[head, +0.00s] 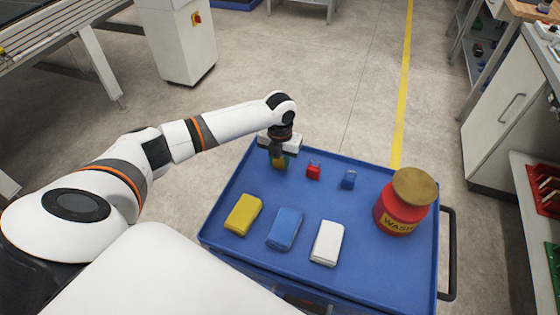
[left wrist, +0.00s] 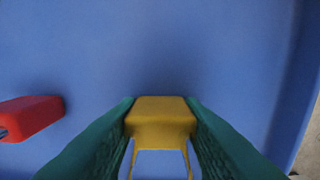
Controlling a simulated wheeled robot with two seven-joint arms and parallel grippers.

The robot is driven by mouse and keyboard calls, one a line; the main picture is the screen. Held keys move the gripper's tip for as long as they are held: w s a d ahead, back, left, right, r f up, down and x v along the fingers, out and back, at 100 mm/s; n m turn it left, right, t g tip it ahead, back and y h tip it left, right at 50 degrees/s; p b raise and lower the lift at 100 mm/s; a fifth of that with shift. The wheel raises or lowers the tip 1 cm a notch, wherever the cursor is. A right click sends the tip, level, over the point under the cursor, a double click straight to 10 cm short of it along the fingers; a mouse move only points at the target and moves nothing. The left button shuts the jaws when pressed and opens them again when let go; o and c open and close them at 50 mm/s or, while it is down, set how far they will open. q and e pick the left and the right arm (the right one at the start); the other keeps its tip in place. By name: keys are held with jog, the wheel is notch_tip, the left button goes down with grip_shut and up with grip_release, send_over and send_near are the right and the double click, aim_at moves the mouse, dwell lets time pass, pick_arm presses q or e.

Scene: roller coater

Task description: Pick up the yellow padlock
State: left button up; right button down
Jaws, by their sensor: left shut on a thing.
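The yellow padlock (left wrist: 160,120) is between the green finger pads of my left gripper (left wrist: 160,128) in the left wrist view. The pads press on both sides of its body, and its shackle points toward the bottom of the picture. In the head view my left gripper (head: 281,160) is over the back left part of the blue cart top, with a little of the padlock (head: 276,161) showing below it. I cannot tell whether the padlock still touches the cart. My right gripper is not in view.
A red padlock (head: 313,171) and a blue padlock (head: 348,180) stand to the right on the blue cart (head: 190,0). Yellow (head: 243,214), blue (head: 285,228) and white (head: 327,243) blocks lie in front. A red waste can (head: 400,213) stands at the right.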

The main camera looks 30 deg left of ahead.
pick_arm(q)
notch_tip(320, 180, up, 10)
jog(key=shift+f+b, duration=0.1)
jog(key=shift+b, duration=0.25)
jog(key=shift+r+p, duration=0.45)
jog(key=shift+r, duration=0.2)
notch_tip(320, 180, up, 7)
jog(key=p, duration=0.8)
dwell(0.7)
